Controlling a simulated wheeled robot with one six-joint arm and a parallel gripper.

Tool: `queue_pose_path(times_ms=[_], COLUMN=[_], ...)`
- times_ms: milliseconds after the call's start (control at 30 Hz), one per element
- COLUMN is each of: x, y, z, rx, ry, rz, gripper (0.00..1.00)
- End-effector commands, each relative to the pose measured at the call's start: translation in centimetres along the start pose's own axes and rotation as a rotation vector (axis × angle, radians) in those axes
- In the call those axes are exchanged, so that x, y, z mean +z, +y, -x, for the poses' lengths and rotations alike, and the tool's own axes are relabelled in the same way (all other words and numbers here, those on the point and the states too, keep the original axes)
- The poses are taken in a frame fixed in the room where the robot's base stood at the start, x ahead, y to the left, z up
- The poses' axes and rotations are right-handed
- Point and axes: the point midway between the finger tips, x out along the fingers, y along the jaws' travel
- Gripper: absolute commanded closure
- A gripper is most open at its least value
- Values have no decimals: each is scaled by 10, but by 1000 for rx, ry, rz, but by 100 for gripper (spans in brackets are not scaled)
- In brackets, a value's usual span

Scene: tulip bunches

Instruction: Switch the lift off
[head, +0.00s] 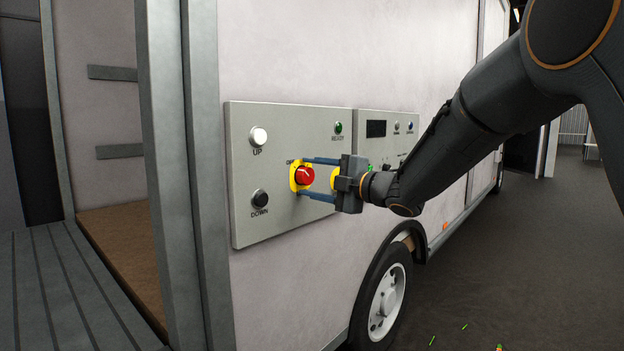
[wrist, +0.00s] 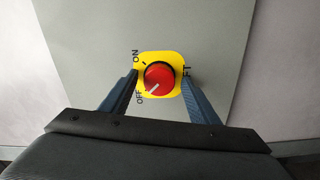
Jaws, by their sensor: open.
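The lift's red rotary switch (head: 305,176) sits on a yellow plate (head: 294,184) on the grey control panel (head: 240,220) of the van. In the wrist view the red knob (wrist: 159,75) shows a white mark at its lower left, pointing toward the OFF label; ON is printed above that. My gripper (head: 302,177) is open, with one finger on each side of the knob. It also shows in the wrist view (wrist: 160,76). Whether the fingers touch the knob I cannot tell.
The panel also has a white UP button (head: 258,136), a black DOWN button (head: 260,198) and a green READY light (head: 338,128). Another yellow part (head: 334,178) is partly hidden behind my gripper. A second panel (head: 376,116) is to the right. A wheel (head: 386,302) is below.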

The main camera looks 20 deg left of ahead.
Motion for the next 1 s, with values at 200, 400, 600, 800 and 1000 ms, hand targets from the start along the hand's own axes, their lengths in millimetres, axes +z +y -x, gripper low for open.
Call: queue_pose_path(times_ms=[200,400,600,800,1000], x=[1,0,-1,-1,-1], y=[1,0,0,-1,-1], z=[11,43,69,78,78], rx=[2,1,1,-1,-1], ry=[-1,-1,0,1,1], rz=[1,0,0,0,0], gripper=[45,45,45,45,45])
